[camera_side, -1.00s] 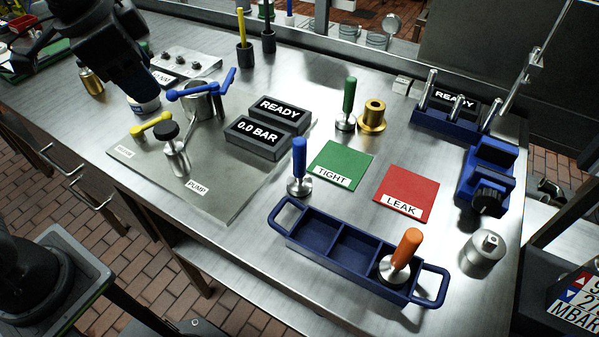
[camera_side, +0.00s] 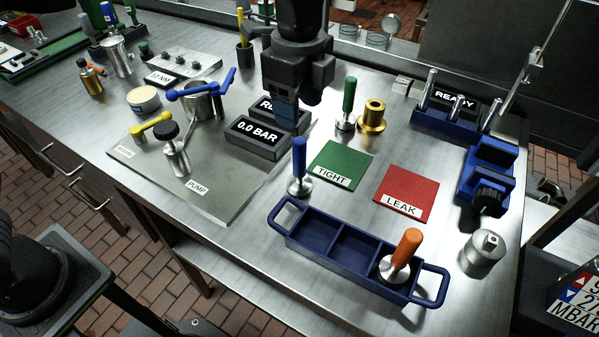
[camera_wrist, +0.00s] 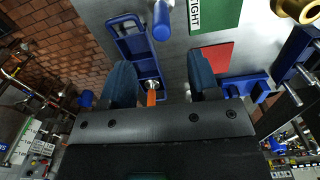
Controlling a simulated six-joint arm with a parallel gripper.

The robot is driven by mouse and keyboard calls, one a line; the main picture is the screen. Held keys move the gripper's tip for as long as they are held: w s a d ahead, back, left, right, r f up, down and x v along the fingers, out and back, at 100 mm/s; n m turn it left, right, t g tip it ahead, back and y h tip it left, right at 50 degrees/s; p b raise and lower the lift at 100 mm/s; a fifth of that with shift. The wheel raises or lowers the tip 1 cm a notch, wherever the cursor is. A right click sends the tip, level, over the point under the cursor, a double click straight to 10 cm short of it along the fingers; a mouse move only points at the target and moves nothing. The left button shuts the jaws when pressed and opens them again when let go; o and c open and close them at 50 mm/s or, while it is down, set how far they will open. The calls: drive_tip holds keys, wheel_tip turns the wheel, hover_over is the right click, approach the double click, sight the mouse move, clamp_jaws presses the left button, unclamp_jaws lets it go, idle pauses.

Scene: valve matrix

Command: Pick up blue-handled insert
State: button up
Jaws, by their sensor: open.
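The blue-handled insert (camera_side: 299,168) stands upright on the steel table, just left of the green TIGHT mat (camera_side: 341,165) and behind the blue tray. Its blue handle also shows at the top of the wrist view (camera_wrist: 162,20). My gripper (camera_side: 287,112) is above the READY and 0.0 BAR displays, behind the blue-handled insert and apart from it. In the wrist view its two blue fingers (camera_wrist: 164,82) are spread wide with nothing held between them.
The blue tray (camera_side: 319,245) has an orange-handled insert (camera_side: 404,255) in its right compartment; its other two compartments look empty. A green-handled insert (camera_side: 348,104) and brass bushing (camera_side: 372,116) stand behind the green mat. The pump plate (camera_side: 222,204) lies left. A red LEAK mat (camera_side: 406,190) lies right.

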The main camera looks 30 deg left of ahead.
sight(300, 140)
wheel_tip(300, 140, down, 9)
drive_tip(key=shift+w+f, duration=0.1)
drive_tip(key=shift+f, duration=0.1)
idle(0.3)
clamp_jaws()
idle(0.4)
drive_tip(key=shift+r, duration=0.1)
